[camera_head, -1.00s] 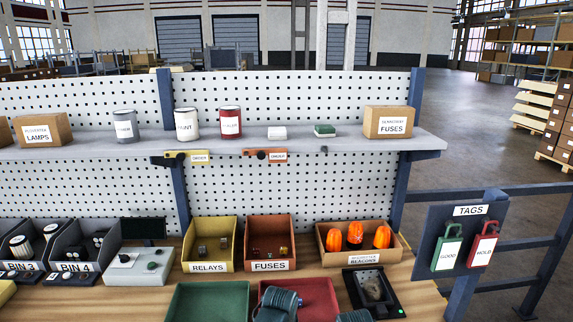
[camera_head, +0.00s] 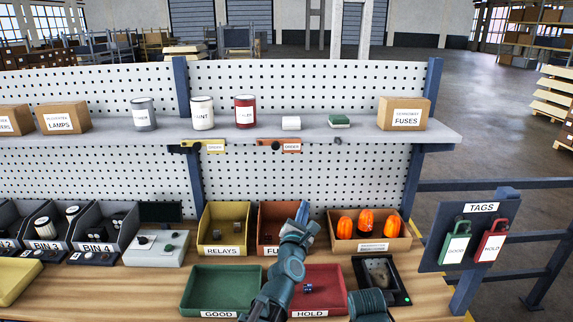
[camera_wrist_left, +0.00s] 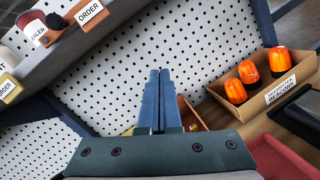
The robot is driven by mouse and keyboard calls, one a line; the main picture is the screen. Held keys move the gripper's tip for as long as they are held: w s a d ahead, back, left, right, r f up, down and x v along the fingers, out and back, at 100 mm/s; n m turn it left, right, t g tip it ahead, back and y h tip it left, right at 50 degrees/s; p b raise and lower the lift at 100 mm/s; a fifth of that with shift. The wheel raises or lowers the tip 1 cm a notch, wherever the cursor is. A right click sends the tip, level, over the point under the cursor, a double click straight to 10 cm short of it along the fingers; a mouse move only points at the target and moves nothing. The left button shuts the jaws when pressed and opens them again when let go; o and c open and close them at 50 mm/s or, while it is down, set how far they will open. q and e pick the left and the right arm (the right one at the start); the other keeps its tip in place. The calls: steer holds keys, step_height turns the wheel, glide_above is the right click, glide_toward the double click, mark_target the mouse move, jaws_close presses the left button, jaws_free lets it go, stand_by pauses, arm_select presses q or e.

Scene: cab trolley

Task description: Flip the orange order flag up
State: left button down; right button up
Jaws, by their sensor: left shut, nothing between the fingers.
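The orange order flag (camera_head: 280,146) hangs at the front edge of the shelf, with a white ORDER label on it. It also shows at the upper left of the left wrist view (camera_wrist_left: 86,10). A yellow order flag (camera_head: 205,147) hangs to its left. My left gripper (camera_head: 304,208) is in front of the fuses bin, below the orange flag and apart from it. In the left wrist view its two fingers (camera_wrist_left: 159,75) are together with nothing between them. My right gripper does not show in either view.
The shelf (camera_head: 360,133) above holds cans and boxes. Below stand the yellow relays bin (camera_head: 224,240), the fuses bin (camera_head: 270,238) and the beacons box (camera_head: 370,246). Green (camera_head: 190,291) and red (camera_head: 335,275) trays lie in front. The pegboard below the flags is clear.

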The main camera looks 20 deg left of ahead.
arm_select(q)
steer(key=a+r+n+y, duration=0.1)
steer(key=n, duration=0.2)
steer(key=s+a+r+n+y, duration=0.1)
steer(key=a+n+y, duration=0.1)
steer(key=a+r+n+y, duration=0.1)
steer(key=n+y, duration=0.1)
steer(key=n, duration=0.1)
steer(key=shift+s+a+r+n+t, duration=0.1)
steer(key=shift+s+a+n+t, duration=0.05)
steer(key=shift+a+n+t, duration=0.2)
steer(key=w+a+r+p, duration=0.2)
steer(key=w+r+p, duration=0.4)
steer(key=w, duration=0.3)
steer(key=shift+w+a+r, duration=0.2)
steer(key=shift+a, duration=0.1)
steer(key=shift+p, duration=0.3)
steer(key=shift+d+r+n+p, duration=0.2)
steer(key=shift+r+n+p, duration=0.1)
steer(key=shift+n, duration=0.15)
